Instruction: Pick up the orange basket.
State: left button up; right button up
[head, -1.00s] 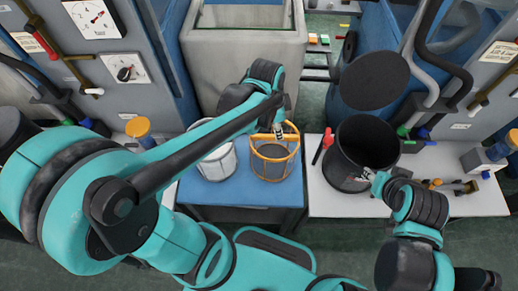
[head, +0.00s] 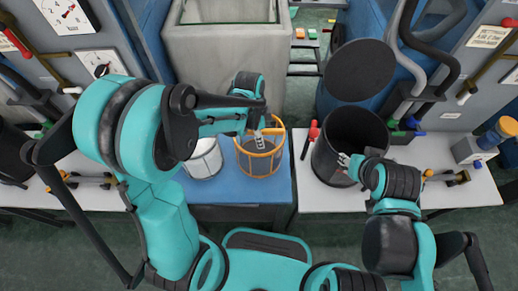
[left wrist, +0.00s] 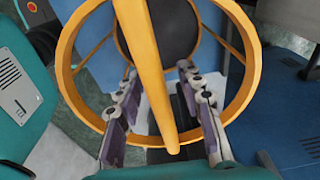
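The orange basket (head: 262,172), with an orange frame, grey mesh sides and an arched handle, stands upright on the blue table (head: 240,193). My left gripper (head: 262,133) is at its top, by the handle. In the left wrist view the basket's round rim (left wrist: 70,85) surrounds my left gripper (left wrist: 165,108). Its two fingers are spread apart, with the orange handle (left wrist: 150,75) running between them and a gap on each side. My right gripper (head: 346,164) is at the black bin's rim, away from the basket. Its fingers are too small to judge.
A white basket (head: 205,160) stands close left of the orange one. A black bin (head: 335,160) with a raised lid (head: 360,68) stands on the white table (head: 310,195) at right. A red-handled tool (head: 311,135) lies between. A large grey tank (head: 225,70) is behind.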

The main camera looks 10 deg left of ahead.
pick_arm(q)
jog(key=shift+f, duration=0.3)
grip_shut()
jog(key=shift+r, duration=0.1)
